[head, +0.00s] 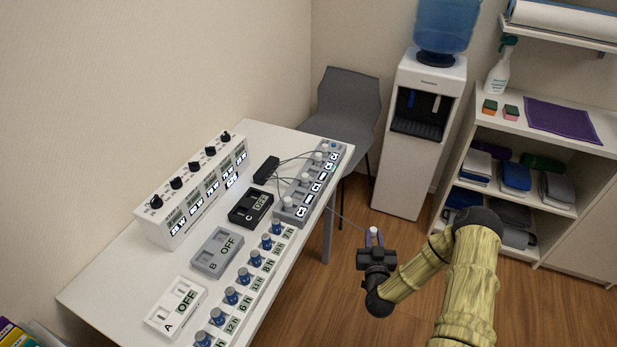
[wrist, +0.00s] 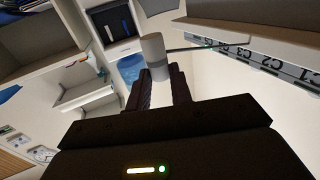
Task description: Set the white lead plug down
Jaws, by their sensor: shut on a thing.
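The white lead plug (wrist: 153,53) is a small white cylinder with a grey band, held between my fingertips in the wrist view. Its thin cable runs off to the right. In the head view my gripper (head: 374,238) hangs past the right edge of the table, above the wooden floor, with the plug (head: 374,231) between its fingers. My gripper also shows in the wrist view (wrist: 158,80), shut on the plug. The cable leads back toward the grey socket strip (head: 290,212) at the table's far right edge, where several other white plugs stand.
The white table (head: 115,277) carries a white panel with black knobs (head: 195,190), switch boxes marked A (head: 176,306), B (head: 216,251) and C (head: 250,207), a small black block (head: 266,169) and blue-capped vials. A chair (head: 347,112), water dispenser (head: 422,130) and shelf unit (head: 540,145) stand behind.

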